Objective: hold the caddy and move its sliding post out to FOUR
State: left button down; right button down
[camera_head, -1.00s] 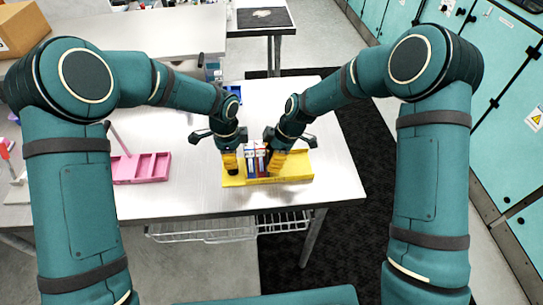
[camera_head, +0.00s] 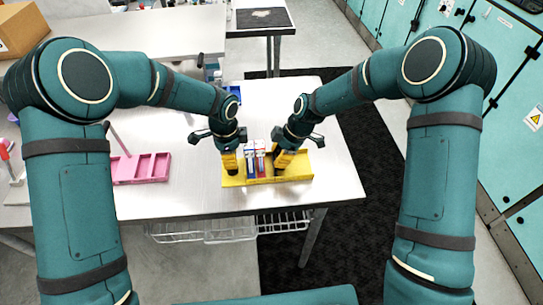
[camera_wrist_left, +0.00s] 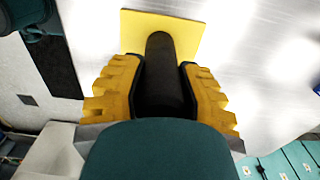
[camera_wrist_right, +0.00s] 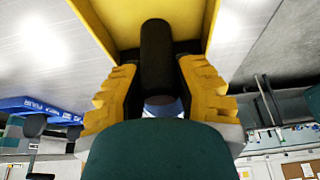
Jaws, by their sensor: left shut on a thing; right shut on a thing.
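The yellow caddy (camera_head: 300,173) sits on the light table near its front edge. Several slim modules (camera_head: 251,162), with blue, white and red showing, stand upright in it between my grippers. My left gripper (camera_head: 230,165) is shut on a dark round post (camera_wrist_left: 160,70) at the caddy's left end. My right gripper (camera_head: 283,162) is shut on another dark round post (camera_wrist_right: 157,55), right of the modules; I take this as the sliding post. Yellow caddy surface also shows in the left wrist view (camera_wrist_left: 135,32) and the right wrist view (camera_wrist_right: 120,22). I cannot read any position marks.
A pink compartment tray (camera_head: 140,170) lies on the table to the left. A blue item (camera_head: 233,90), partly hidden by my left arm, is at the back. The table is clear right of the caddy, and its front edge is close. Teal cabinets (camera_head: 490,120) stand at the right.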

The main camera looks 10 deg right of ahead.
pick_arm(q)
jog(key=shift+s, duration=0.1)
pick_arm(e)
jog(key=shift+d+f, duration=0.1)
jog(key=shift+d, duration=1.3)
jog(key=c, duration=0.6)
grip_release()
jog(key=shift+c, duration=0.2)
jog(key=v, duration=1.2)
